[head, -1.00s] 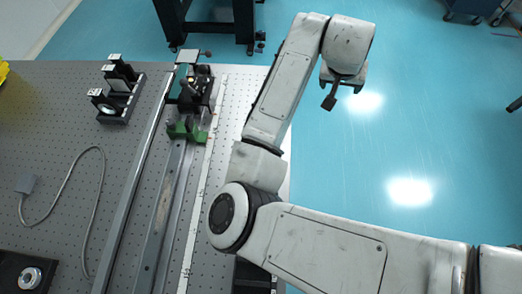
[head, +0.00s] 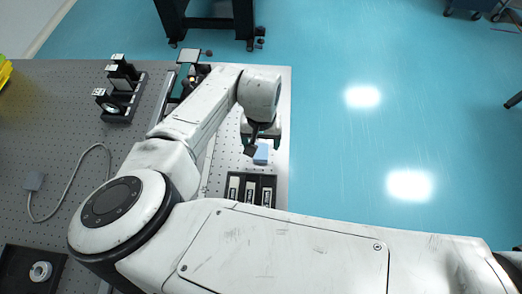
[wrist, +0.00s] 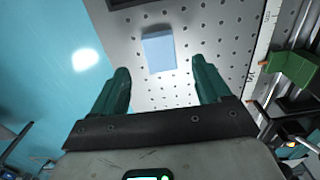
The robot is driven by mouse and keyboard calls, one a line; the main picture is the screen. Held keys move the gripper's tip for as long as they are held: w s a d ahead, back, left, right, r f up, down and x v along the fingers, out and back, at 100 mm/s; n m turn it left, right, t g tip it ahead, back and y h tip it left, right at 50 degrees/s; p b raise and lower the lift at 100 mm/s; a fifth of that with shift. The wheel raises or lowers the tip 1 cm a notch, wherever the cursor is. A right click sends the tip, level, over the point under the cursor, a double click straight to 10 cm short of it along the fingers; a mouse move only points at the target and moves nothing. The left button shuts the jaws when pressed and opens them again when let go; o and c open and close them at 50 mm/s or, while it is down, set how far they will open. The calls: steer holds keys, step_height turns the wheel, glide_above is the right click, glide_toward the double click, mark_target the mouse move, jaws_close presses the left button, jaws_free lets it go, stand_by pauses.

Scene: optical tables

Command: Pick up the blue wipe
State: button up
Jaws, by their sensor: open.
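The blue wipe (head: 261,154) is a small light-blue block-like piece lying on the perforated optical table near its right edge. In the wrist view the blue wipe (wrist: 159,52) lies beyond the fingertips, roughly in line with the gap between them. My gripper (head: 262,140) is above the table, just behind the wipe in the head view, and partly covers it. In the wrist view my gripper (wrist: 161,80) has its two green fingers spread wide, with nothing between them. The wipe is apart from both fingers.
A dark holder with several labelled slots (head: 251,188) stands in front of the wipe. A green part (wrist: 292,66) and a ruler strip (wrist: 262,50) lie to the right in the wrist view. Optic mounts (head: 118,92) stand at the back left. The table edge is close by the wipe.

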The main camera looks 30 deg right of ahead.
mark_target(261, 151)
steer(key=shift+w+f+p, duration=0.1)
steer(key=shift+f+p, duration=0.5)
steer(key=shift+f, duration=2.1)
steer(key=shift+c, duration=0.2)
steer(key=c, duration=1.1)
